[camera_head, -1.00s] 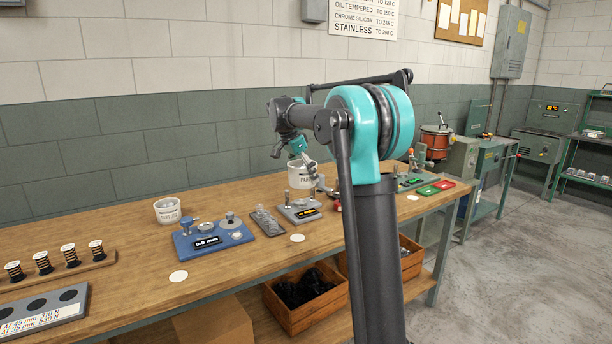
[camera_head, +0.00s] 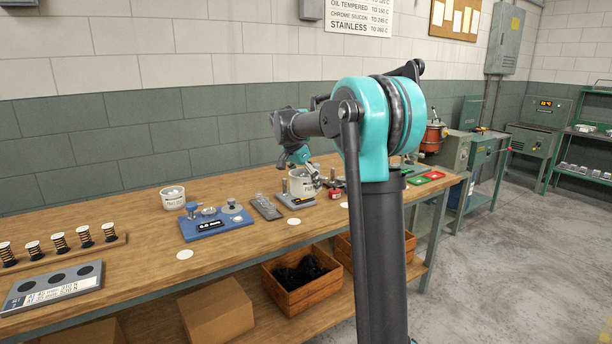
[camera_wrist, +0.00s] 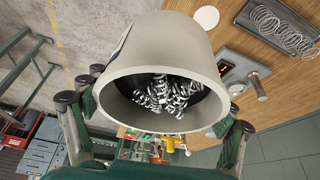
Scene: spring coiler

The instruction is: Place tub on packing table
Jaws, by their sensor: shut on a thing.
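A second white tub (camera_head: 173,198) stands upright on the bench farther left. I cannot tell which table is the packing table.
A blue gauge device (camera_head: 216,222) and a grey tray (camera_head: 265,207) stand beside the scale. A rack of springs (camera_head: 62,245) and a grey holed block (camera_head: 55,287) are at the left. Green and red pads (camera_head: 430,176) lie at the bench's right end. Crates (camera_head: 302,292) sit on the lower shelf.

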